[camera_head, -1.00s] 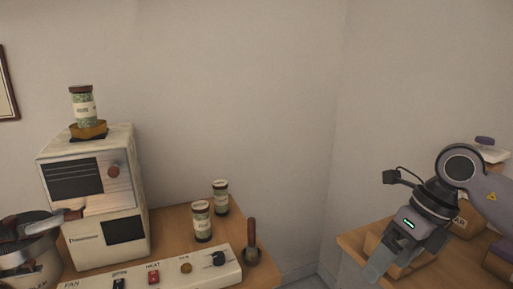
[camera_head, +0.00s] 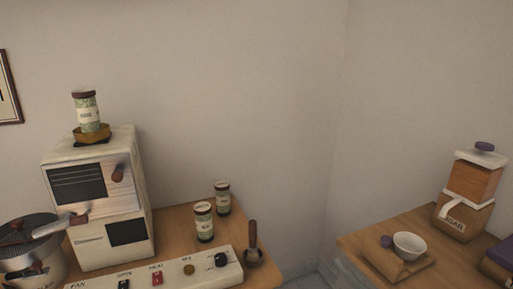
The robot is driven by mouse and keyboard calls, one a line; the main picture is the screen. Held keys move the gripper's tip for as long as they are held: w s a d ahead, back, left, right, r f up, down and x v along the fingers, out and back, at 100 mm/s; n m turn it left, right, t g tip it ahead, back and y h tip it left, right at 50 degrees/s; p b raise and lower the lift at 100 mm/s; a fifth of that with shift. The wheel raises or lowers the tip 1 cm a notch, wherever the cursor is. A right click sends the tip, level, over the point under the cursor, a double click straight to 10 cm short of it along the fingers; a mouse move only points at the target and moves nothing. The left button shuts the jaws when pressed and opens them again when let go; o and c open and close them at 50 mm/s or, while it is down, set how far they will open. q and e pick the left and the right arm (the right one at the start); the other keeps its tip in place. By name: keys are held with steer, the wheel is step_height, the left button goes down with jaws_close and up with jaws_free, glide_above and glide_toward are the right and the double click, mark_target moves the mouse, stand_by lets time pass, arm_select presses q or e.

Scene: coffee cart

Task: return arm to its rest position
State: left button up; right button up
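Neither of my grippers shows in the head view now, and no part of my arms is in the frame. I cannot see where they are or whether they hold anything.
On the left table stand a white machine (camera_head: 141,185) with a jar (camera_head: 86,112) on top, two more jars (camera_head: 204,222), a switch panel (camera_head: 205,269) and a pot (camera_head: 30,262).

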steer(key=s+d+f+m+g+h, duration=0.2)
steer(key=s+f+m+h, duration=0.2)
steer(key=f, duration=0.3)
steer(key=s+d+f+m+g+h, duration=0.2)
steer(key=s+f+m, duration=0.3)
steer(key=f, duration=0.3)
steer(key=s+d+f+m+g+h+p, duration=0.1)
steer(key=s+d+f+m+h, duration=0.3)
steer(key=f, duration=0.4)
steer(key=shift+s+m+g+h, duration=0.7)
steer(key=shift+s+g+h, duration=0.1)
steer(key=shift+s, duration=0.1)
